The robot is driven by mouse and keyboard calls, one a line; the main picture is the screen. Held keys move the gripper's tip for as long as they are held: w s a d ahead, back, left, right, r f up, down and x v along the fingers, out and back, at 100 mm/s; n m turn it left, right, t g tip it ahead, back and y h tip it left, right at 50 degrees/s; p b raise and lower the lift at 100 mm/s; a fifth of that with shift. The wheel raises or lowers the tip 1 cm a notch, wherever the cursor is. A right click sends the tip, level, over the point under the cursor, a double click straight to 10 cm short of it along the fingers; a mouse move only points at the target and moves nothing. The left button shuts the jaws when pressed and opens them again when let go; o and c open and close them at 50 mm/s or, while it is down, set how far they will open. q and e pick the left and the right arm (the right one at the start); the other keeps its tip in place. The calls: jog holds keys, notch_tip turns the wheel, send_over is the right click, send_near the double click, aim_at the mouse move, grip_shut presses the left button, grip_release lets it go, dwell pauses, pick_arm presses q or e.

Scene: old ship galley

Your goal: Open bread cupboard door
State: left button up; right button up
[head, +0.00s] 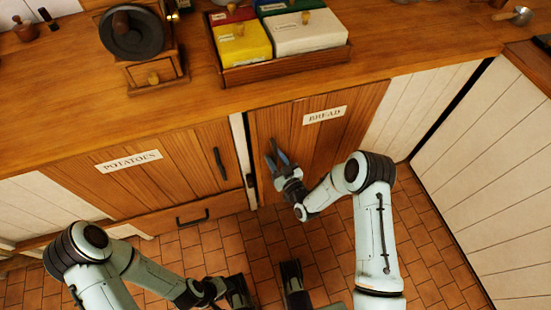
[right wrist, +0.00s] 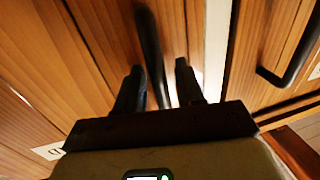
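The bread cupboard door (head: 345,135) is brown planked wood with a white BREAD label (head: 324,115). It looks shut in its frame. My right gripper (head: 278,153) is in front of the door's left part, by its upright dark handle. In the right wrist view the black bar handle (right wrist: 149,45) runs up between the two fingers of my right gripper (right wrist: 158,88). The fingers stand apart with gaps beside the bar; contact cannot be made out. My left gripper (head: 240,291) is low over the floor, away from the doors; its fingers are not clear.
The potatoes door (head: 185,165) is left of the bread door, with its own dark handle (head: 219,163). A drawer handle (head: 192,217) is below it. The counter (head: 200,90) overhangs both, holding a tray (head: 285,68) and a grinder (head: 133,35). Tiled floor (head: 430,240) is clear at right.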

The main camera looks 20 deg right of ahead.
grip_shut()
